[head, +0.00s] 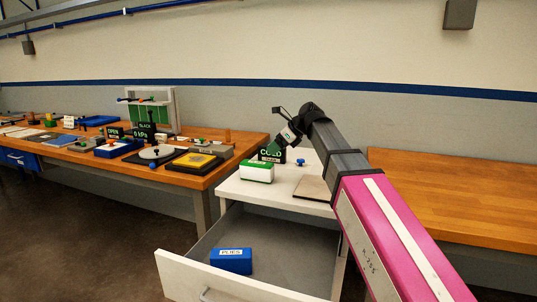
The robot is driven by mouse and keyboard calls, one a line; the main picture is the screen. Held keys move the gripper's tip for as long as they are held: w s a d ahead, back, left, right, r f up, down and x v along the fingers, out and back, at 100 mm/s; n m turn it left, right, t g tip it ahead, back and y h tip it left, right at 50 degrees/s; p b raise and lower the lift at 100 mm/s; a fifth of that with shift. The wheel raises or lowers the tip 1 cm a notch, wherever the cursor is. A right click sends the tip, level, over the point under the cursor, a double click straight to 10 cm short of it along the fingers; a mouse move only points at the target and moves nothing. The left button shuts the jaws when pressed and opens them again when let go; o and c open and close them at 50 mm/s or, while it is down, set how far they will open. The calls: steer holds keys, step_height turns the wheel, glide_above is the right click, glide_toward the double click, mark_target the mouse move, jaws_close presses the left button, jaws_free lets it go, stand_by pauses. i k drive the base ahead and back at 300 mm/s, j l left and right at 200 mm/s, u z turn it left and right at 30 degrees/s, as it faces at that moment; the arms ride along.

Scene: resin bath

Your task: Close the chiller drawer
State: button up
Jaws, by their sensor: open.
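The white chiller drawer (181,278) stands pulled far out of the white cabinet (238,190). A grey bar handle is on its front, partly cut off by the bottom edge of the picture. A blue box labelled "PLIES" (231,261) lies inside the drawer. My gripper (278,146) is above the cabinet top, close to the sign reading "COLD" (271,154) and well above and behind the drawer front. It is open; whether its fingers touch the sign is too small to tell. My pink and grey arm hides part of the cabinet's right side.
On the cabinet top are a green and white box (257,172), a blue knob (300,162) and a flat tan plate (312,189). A crowded wooden bench (187,179) stands at left, a bare wooden bench (460,205) at right. The floor left of the drawer is clear.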

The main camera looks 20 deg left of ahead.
mark_target(294, 254)
steer(key=k+l, duration=0.85)
